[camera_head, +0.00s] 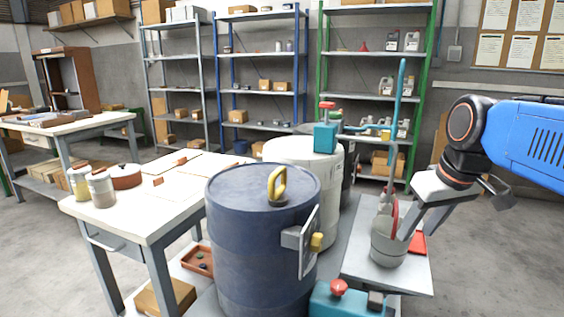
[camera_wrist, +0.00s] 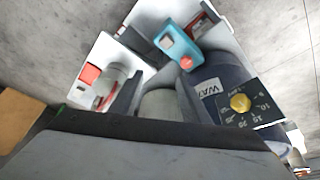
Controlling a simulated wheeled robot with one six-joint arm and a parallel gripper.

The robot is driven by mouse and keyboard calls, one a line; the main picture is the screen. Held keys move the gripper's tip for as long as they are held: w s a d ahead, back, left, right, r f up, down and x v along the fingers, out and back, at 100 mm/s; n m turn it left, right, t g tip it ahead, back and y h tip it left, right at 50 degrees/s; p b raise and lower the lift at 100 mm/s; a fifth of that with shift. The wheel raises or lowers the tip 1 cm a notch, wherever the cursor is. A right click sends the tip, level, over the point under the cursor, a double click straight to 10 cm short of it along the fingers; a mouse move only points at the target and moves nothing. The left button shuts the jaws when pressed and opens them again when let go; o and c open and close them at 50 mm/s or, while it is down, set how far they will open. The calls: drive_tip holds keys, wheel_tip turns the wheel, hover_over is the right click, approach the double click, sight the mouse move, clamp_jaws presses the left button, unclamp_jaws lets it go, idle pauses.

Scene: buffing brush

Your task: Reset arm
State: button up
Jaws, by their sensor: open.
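My gripper (camera_head: 424,236) is at the right in the head view, at the end of my blue arm, above a small light side table (camera_head: 360,268). Its two grey fingers are apart and point down, with nothing seen between them. A grey cup (camera_head: 388,247) holding upright brushes (camera_head: 388,205) with some red on them stands on this table. The fingers overlap the cup's right side in the picture; I cannot tell whether they touch it.
A dark blue drum (camera_head: 262,235) with a yellow handle and a dial panel stands left of the side table. A white drum (camera_head: 290,155) is behind it. A teal box (camera_head: 345,303) with a red knob is in front. A workbench (camera_head: 150,216) stands left; shelves line the wall.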

drive_tip(key=s+f+m, duration=0.2)
drive_tip(key=s+f, duration=1)
drive_tip(key=f, duration=0.2)
drive_tip(key=shift+s+f+m+t+h, duration=0.15)
drive_tip(key=shift+f+m+t+h, duration=0.15)
drive_tip(key=shift+f+t+h, duration=0.1)
